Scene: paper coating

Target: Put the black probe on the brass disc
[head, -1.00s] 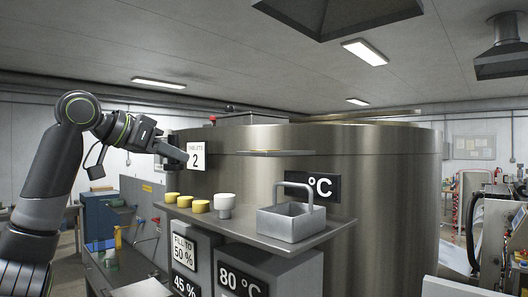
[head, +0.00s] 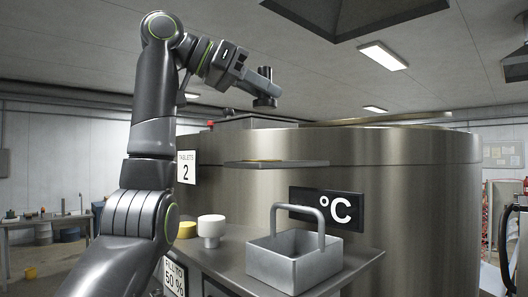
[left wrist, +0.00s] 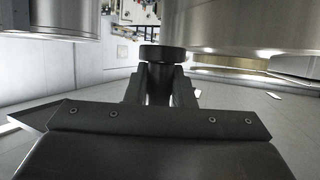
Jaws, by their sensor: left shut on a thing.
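In the left wrist view the probe (left wrist: 163,54) shows as a dark round end between the fingertips (left wrist: 160,84). The brass disc (head: 262,161) shows only as a thin brass edge on the wall shelf, seen almost edge-on. The probe is above the disc, clear of it. My right gripper is not in view.
The steel drum (head: 410,200) stands behind the wall shelf (head: 300,164). The air above that shelf is clear.

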